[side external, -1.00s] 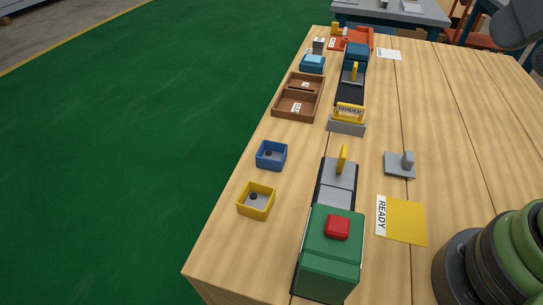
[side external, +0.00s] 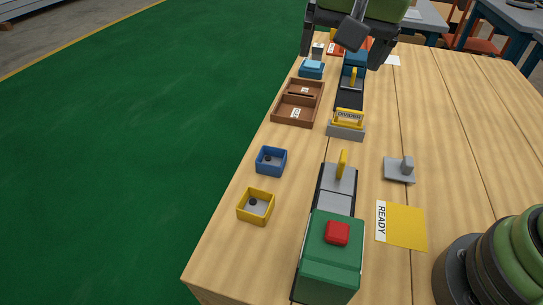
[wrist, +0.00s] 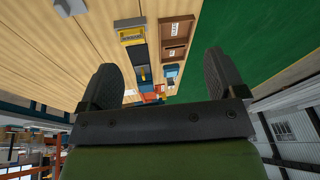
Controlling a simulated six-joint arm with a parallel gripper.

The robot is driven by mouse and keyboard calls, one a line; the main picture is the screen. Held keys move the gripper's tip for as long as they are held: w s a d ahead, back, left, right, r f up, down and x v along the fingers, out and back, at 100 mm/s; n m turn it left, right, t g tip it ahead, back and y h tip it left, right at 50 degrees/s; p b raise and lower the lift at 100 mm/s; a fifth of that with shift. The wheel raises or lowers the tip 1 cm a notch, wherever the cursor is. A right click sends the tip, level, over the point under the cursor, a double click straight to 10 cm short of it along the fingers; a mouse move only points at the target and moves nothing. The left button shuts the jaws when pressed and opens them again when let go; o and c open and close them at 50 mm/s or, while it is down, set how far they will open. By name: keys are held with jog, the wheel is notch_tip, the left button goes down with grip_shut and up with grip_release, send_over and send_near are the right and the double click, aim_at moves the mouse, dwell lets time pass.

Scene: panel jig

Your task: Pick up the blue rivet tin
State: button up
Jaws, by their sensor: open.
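The blue rivet tin (side external: 271,161) is a small open square box on the wooden table, left of centre in the side external view. A dark round thing lies inside it. A matching yellow tin (side external: 255,206) stands just in front of it. My gripper (side external: 340,60) is high at the top of the side external view, over the far part of the table and well apart from the blue tin. Its fingers are spread, with nothing visible between them. In the wrist view my gripper (wrist: 163,85) also shows wide open fingers. I cannot see the blue tin in the wrist view.
A brown two-part tray (side external: 284,112) and a grey divider block (side external: 345,131) stand beyond the tin. A green box with a red button (side external: 330,262) is at the front. A yellow READY sheet (side external: 406,225) and grey handled plate (side external: 399,175) lie right. Left table edge is near.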

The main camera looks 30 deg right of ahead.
jog(key=w+a+f+h, duration=0.1)
jog(key=w+a+f, duration=0.25)
jog(key=f, duration=0.35)
jog(key=m+h, duration=0.1)
send_near(273, 162)
jog(key=shift+w+f+m+h, duration=0.15)
jog(key=shift+f+m+h, duration=0.15)
jog(key=shift+f, duration=0.35)
jog(key=x, duration=0.5)
jog(key=shift+w+d+f, duration=0.1)
jog(key=shift+w+f, duration=0.15)
jog(key=shift+f, duration=0.1)
jog(key=c, duration=1)
